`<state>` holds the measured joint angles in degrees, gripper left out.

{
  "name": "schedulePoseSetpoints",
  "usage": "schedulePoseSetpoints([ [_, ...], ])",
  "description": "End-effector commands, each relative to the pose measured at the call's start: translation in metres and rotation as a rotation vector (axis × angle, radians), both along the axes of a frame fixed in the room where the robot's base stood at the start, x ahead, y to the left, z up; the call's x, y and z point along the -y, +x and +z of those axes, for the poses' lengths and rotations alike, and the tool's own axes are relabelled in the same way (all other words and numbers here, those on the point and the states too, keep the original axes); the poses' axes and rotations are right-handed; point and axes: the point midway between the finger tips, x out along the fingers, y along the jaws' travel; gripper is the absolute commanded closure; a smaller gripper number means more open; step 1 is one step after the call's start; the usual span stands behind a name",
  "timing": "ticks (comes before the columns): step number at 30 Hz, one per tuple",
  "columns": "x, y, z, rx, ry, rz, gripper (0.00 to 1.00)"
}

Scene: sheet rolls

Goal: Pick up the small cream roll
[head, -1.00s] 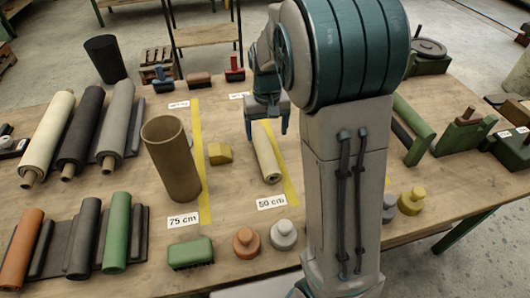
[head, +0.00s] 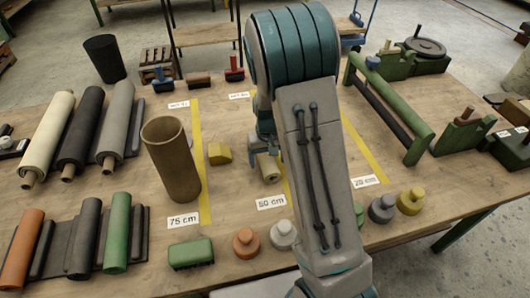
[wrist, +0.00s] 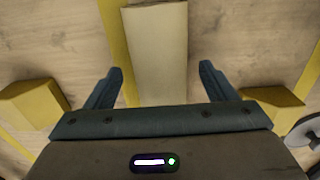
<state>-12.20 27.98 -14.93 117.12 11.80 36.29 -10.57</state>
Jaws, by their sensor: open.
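The small cream roll (head: 269,168) lies on the table by the yellow strip with the 50 cm label. In the head view my arm and gripper hide most of it, and only its near end shows. In the wrist view the cream roll (wrist: 157,55) runs lengthwise from the top edge down between the fingers of my gripper (wrist: 162,80). The fingers are open, one on each side of the roll, with a gap on both sides. In the head view my gripper (head: 264,150) is over the roll, partly hidden by my arm.
A brown tube (head: 172,165) stands to the left, with a yellow block (head: 220,154) between it and the roll. Knobbed weights (head: 284,234) and a green block (head: 191,253) line the front edge. A green frame (head: 395,110) stands at right.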

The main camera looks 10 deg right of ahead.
Motion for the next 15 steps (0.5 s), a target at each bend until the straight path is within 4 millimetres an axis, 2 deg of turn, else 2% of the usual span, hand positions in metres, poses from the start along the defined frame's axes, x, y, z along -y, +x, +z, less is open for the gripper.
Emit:
schedulePoseSetpoints([
  [5, 0.0000, 0.0000, -0.0006, 0.000, 0.000, 0.000, 0.22],
  [6, 0.0000, 0.0000, -0.0005, 0.000, 0.000, 0.000, 0.25],
  [12, -0.0001, 0.0000, -0.0004, 0.000, 0.000, 0.001, 0.81],
  [13, -0.0001, 0.0000, -0.0004, 0.000, 0.000, 0.001, 0.87],
  [15, -0.0001, 0.0005, 0.0004, 0.002, 0.000, 0.001, 0.87],
])
